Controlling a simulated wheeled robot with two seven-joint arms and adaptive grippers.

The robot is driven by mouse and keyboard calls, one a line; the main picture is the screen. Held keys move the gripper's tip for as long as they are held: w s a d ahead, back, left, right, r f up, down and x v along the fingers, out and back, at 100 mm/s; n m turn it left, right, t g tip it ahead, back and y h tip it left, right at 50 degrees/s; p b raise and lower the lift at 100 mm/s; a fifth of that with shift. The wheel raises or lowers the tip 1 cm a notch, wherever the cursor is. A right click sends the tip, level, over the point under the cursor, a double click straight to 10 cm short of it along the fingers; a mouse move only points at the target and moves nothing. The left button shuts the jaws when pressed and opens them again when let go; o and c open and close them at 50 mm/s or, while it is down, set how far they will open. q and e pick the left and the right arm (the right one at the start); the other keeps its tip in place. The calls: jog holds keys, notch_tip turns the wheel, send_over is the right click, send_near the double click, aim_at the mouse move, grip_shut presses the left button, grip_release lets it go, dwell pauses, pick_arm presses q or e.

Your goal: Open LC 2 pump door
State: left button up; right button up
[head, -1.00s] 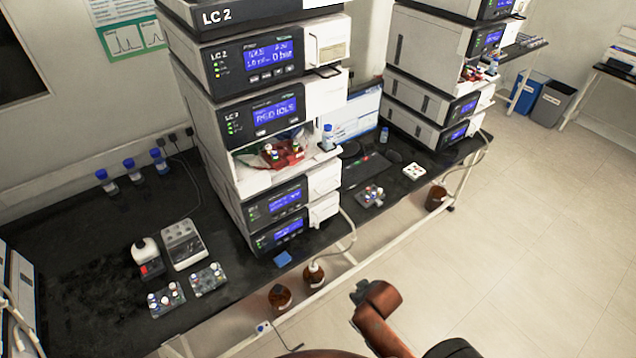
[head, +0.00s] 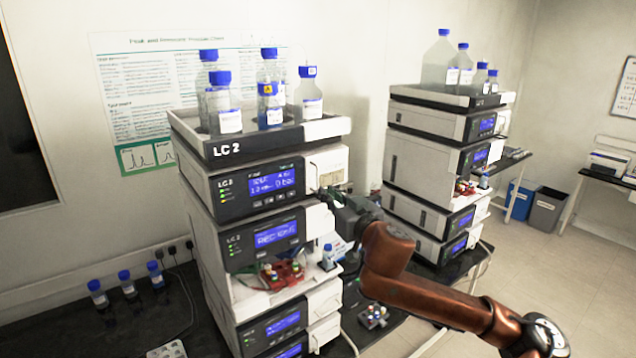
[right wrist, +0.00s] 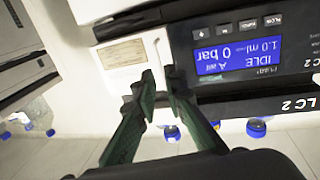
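The LC 2 stack stands left of centre in the head view, with its name on the top tray (head: 262,142). The LC 2 pump (head: 228,190) is the module under that tray, its blue screen lit. Its pale door (head: 335,160) is right of the screen and looks closed. The door also shows upside down in the right wrist view (right wrist: 122,52), with a label and a dark bar along one edge. My right gripper (head: 326,192) is at the door's front; its fingers (right wrist: 160,72) are apart, with a gap between the tips. Contact cannot be told. My left gripper is out of view.
Blue-capped bottles (head: 222,100) stand in the top tray. An open module with red vial racks (head: 285,270) is lower in the stack. A second stack (head: 420,180) stands to the right, behind my right arm. Open floor lies at right.

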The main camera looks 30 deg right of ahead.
aim_at(324, 168)
jog(key=w+p, duration=0.1)
jog(key=w, duration=0.1)
jog(key=w+p, duration=0.1)
jog(key=w, duration=0.2)
jog(key=w+d+r, duration=0.1)
jog(key=w, duration=0.1)
jog(key=shift+w+p, duration=0.4)
jog(key=shift+c, duration=0.3)
grip_shut()
